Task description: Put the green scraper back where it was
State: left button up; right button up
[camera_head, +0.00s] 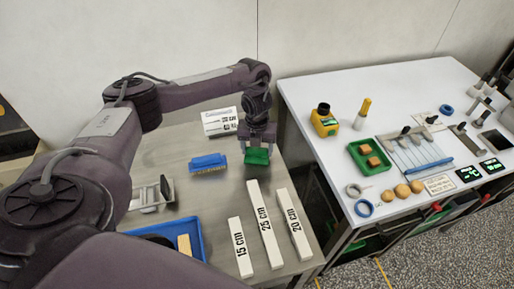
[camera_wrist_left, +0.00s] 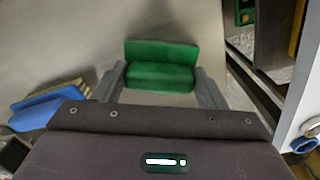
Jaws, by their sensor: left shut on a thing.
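The green scraper (camera_head: 257,157) is between the fingers of my left gripper (camera_head: 258,148) over the right side of the metal table (camera_head: 200,143). In the left wrist view the green scraper (camera_wrist_left: 160,68) spans the space between the two grey fingertips of my left gripper (camera_wrist_left: 160,88), which is shut on it. Whether the scraper touches the table cannot be told. My right gripper is not in view.
A blue brush (camera_head: 207,163) lies left of the scraper. Several labelled white bars (camera_head: 264,225) and a blue tray (camera_head: 196,226) lie nearer. A white label card (camera_head: 220,121) stands behind. A white table (camera_head: 320,95) with several items is at right, across a gap.

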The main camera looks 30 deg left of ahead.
pick_arm(q)
jog(key=shift+f, duration=0.15)
jog(key=o, duration=1)
jog(key=shift+c, duration=0.2)
jog(key=shift+r, duration=0.55)
notch_tip(320, 180, up, 11)
jog(key=p, duration=0.3)
jog(key=shift+r, duration=0.15)
